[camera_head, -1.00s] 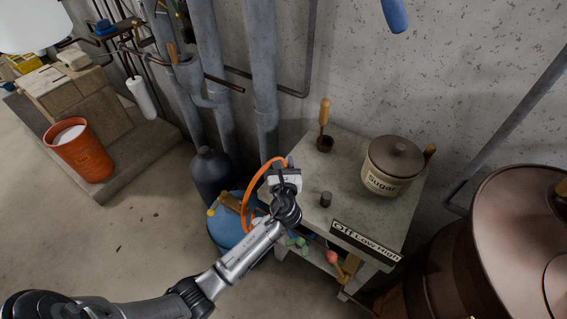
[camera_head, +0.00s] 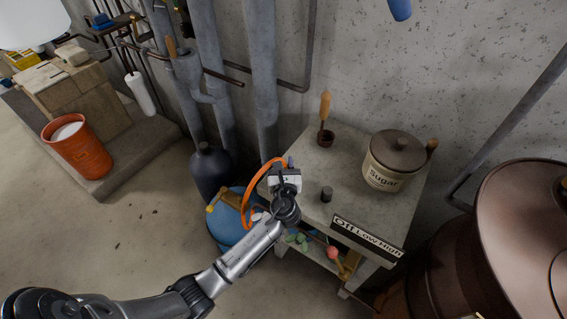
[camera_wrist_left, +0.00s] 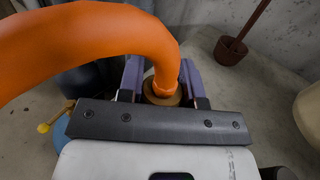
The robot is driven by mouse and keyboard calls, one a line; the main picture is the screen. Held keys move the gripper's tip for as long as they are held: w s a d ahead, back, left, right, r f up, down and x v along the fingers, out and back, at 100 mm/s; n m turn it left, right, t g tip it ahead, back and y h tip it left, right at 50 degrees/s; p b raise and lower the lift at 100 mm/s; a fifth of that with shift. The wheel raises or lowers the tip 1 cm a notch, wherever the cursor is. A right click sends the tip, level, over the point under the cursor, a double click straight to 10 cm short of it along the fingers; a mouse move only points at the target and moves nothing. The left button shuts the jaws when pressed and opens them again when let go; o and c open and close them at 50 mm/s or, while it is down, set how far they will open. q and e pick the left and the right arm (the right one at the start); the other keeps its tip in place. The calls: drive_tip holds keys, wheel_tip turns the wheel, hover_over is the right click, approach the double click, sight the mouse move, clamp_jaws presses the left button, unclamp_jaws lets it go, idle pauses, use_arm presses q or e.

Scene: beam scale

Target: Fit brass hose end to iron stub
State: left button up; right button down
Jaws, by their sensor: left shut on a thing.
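My left gripper (camera_head: 289,163) is over the left part of the grey table. It is shut on the brass hose end (camera_wrist_left: 163,98), which sits between its two purple-grey fingers in the left wrist view. The orange hose (camera_head: 251,190) arches up from the brass end and loops down to the left; it fills the upper left of the wrist view (camera_wrist_left: 90,40). The dark iron stub (camera_head: 326,194) stands upright on the table, to the right of the gripper and apart from it. The underside of the brass end is hidden. My right gripper is not in view.
A sugar crock (camera_head: 392,165) stands on the table's right side. A small brown cup with a wooden-handled tool (camera_head: 325,137) stands at the back. A blue tank (camera_head: 229,222) and a dark bottle (camera_head: 211,172) are left of the table. An "Off Low High" sign (camera_head: 367,240) edges the front.

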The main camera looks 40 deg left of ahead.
use_arm(q)
drive_tip(key=shift+f+b, duration=0.4)
drive_tip(key=shift+f, duration=0.25)
drive_tip(key=shift+f, duration=0.25)
drive_tip(key=o, duration=1)
drive_tip(key=shift+s+d, duration=0.1)
drive_tip(key=v, duration=1.3)
drive_tip(key=shift+s+d, duration=0.25)
